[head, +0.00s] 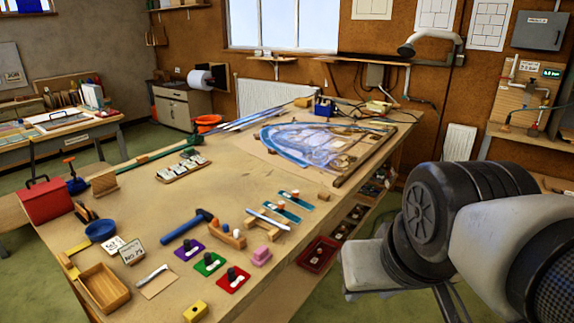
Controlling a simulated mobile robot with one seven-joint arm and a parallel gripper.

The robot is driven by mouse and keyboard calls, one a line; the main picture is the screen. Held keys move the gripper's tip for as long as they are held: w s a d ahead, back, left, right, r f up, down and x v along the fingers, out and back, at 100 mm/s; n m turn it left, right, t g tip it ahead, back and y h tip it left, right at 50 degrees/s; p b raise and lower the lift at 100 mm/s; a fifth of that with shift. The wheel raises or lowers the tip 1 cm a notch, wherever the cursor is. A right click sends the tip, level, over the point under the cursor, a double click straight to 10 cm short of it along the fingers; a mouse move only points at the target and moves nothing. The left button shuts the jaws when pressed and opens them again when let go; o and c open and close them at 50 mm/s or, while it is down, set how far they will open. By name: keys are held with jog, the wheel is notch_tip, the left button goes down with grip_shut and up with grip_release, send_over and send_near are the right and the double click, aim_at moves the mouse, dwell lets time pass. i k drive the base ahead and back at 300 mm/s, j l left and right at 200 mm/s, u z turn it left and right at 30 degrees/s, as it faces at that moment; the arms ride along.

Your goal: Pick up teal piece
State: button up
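Two teal pieces lie flat on the wooden workbench (150,205), right of its middle. The farther teal piece (287,197) and the nearer teal piece (285,215) are narrow strips, roughly parallel, each with a small pale and orange item on or against it. A pale-bladed tool (265,218) lies just left of the nearer one. Nothing grips either strip. My arm fills the right side of the head view, clear of the strips. My gripper's fingers do not show.
A blue-handled hammer (187,226), a wooden block and purple, green (201,269) and red squares with dark knobs lie nearby. A leaded glass panel (295,147) lies behind. A red bin (313,262) is below the bench's right edge.

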aim_at(281, 208)
jog(key=i+l+u, duration=0.15)
jog(key=i+l, duration=0.7)
jog(key=l, duration=0.15)
jog(key=i+l, duration=0.15)
jog(key=i, duration=0.25)
jog(key=i+l+u, duration=0.1)
jog(key=i, duration=0.35)
jog(key=k+l+u, duration=0.15)
jog(key=l, duration=0.25)
jog(key=k+l+u, duration=0.15)
jog(key=k+l, duration=0.15)
jog(key=k+l+u, duration=0.15)
jog(key=l, duration=0.3)
jog(key=k, duration=0.1)
